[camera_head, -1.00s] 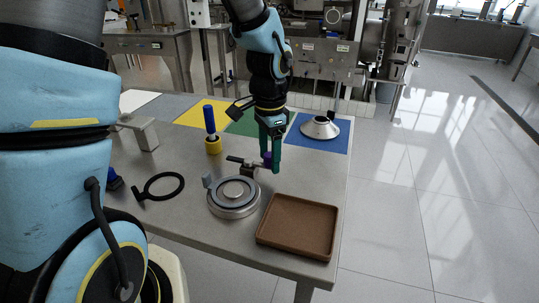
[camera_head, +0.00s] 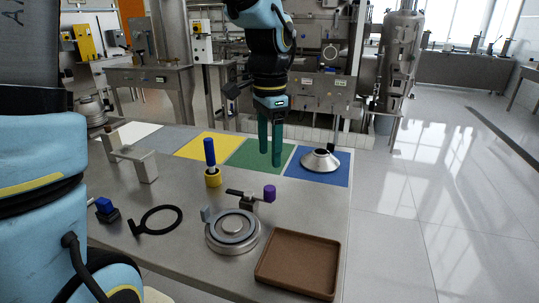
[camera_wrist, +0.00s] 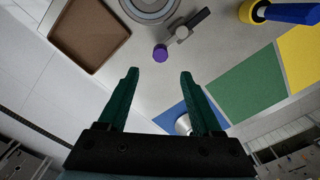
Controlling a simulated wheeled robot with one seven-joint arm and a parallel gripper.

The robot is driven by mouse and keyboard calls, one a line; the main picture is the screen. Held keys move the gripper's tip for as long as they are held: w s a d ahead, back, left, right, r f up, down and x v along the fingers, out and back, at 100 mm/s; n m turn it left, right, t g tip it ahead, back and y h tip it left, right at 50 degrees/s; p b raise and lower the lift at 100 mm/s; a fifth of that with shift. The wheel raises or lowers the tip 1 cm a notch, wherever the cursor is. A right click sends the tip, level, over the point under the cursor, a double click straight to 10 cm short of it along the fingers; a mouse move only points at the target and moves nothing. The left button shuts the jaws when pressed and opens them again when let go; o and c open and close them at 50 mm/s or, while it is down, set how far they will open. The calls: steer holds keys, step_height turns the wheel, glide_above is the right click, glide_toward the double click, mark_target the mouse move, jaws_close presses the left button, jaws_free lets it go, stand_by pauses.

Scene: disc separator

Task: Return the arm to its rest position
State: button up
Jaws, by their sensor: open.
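My gripper (camera_head: 270,150) hangs above the table with its two green fingers pointing down. In the head view it overlaps the green mat (camera_head: 247,158). The fingers are apart and nothing is between them. In the wrist view the open fingers (camera_wrist: 159,78) point toward the tabletop, with a purple knob (camera_wrist: 160,53) beyond them and apart from them. In the head view this purple knob (camera_head: 269,193) sits on a small clamp lever beside the round grey disc assembly (camera_head: 232,230).
A brown tray (camera_head: 297,263) lies at the table's front right. A metal cone (camera_head: 320,160) stands on the blue mat (camera_head: 336,176). A blue-handled tool (camera_head: 210,160) stands upright in a yellow base. A black ring (camera_head: 158,219) and grey bracket (camera_head: 131,156) are at left.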

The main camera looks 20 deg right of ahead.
steer(key=shift+a, duration=0.1)
steer(key=w+a+f+n, duration=0.1)
steer(key=a+f+n, duration=0.2)
steer(key=a+n, duration=0.5)
steer(key=w+a+f+n+t, duration=0.1)
steer(key=a+f+n, duration=0.2)
steer(key=a+n, duration=0.5)
steer(key=a, duration=1.1)
steer(key=shift+f+t, duration=0.3)
steer(key=shift+f, duration=0.05)
